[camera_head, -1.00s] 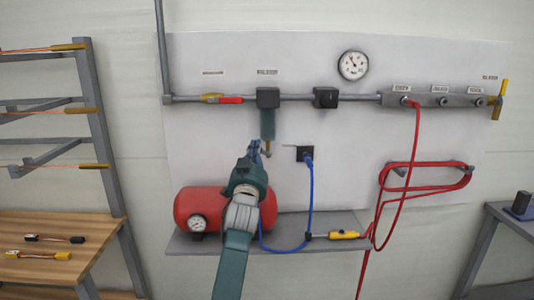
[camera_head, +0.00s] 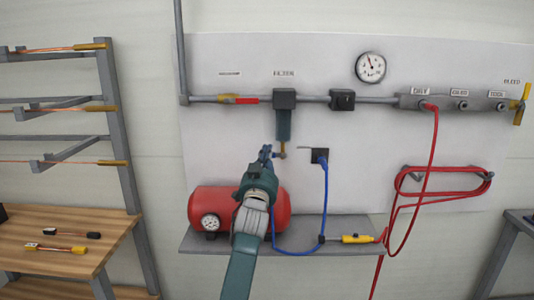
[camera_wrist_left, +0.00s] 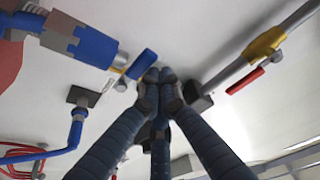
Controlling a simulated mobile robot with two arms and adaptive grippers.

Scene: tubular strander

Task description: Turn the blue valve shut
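A small blue handle (camera_wrist_left: 141,63), which I take for the blue valve, shows in the left wrist view. It sits by the brass and grey outlet below the blue-looking filter bowl (camera_wrist_left: 92,45). In the head view the dark bowl (camera_head: 284,124) hangs under the filter block, with a brass outlet (camera_head: 282,150) at its bottom; my gripper largely hides the handle there. My left gripper (camera_head: 266,153) is just left of this outlet. In the left wrist view its fingertips (camera_wrist_left: 160,76) are drawn together right beside the handle; I cannot tell whether they touch it. My right gripper is out of view.
A black socket (camera_head: 320,156) with a blue hose is close on the right. A red tank (camera_head: 196,206) sits on the shelf (camera_head: 345,226) below. A yellow valve with a red lever (camera_head: 246,100) is on the pipe; coiled red hose (camera_head: 445,170) hangs farther right.

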